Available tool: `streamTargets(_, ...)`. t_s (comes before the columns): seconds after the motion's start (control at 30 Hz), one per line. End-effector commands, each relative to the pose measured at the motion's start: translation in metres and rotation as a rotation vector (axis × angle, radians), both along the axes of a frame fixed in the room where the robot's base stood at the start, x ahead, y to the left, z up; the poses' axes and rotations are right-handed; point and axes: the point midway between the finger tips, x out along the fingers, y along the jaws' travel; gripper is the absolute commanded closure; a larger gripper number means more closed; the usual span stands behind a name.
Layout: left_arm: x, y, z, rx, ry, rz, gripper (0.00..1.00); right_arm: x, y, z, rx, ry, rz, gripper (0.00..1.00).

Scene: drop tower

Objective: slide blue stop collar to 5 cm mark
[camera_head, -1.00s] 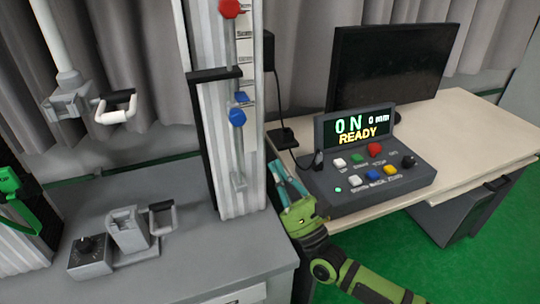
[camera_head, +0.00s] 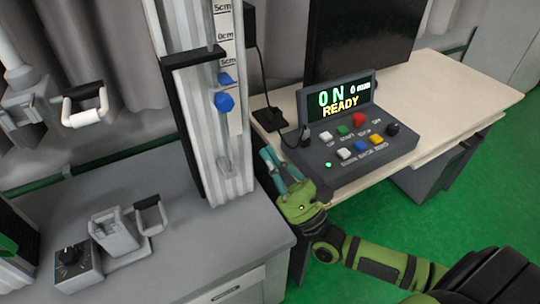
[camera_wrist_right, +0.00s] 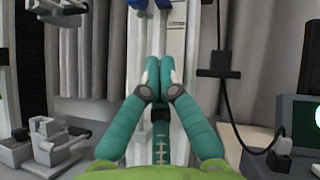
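The blue stop collar (camera_head: 224,101) sits on the slotted rail of the drop tower (camera_head: 188,100), low on the scale strip (camera_head: 237,118). My left gripper is not in view.
A control console (camera_head: 352,150) reading "ON 0 mm READY" stands on the beige table (camera_head: 460,105), close right of my right gripper. A black bracket (camera_head: 193,57) crosses the tower. A handled fixture (camera_head: 115,232) and dial box (camera_head: 70,268) stand on the grey bench (camera_head: 205,240).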

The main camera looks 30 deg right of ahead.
Motion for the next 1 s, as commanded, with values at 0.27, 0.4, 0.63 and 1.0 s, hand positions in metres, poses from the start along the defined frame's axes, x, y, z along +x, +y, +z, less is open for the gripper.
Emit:
streamTargets(0.27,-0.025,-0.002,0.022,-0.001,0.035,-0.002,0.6,0.044,0.016,0.043,0.003,-0.002,0.0,1.0)
streamTargets(0.4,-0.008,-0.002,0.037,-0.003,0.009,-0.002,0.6,0.042,0.026,0.062,0.003,0.0,0.001,1.0)
streamTargets(0.63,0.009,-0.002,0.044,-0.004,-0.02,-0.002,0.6,0.043,0.033,0.072,0.001,0.0,0.001,1.0)
streamTargets(1.0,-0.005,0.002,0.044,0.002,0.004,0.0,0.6,0.043,0.034,0.075,0.001,-0.001,0.001,1.0)
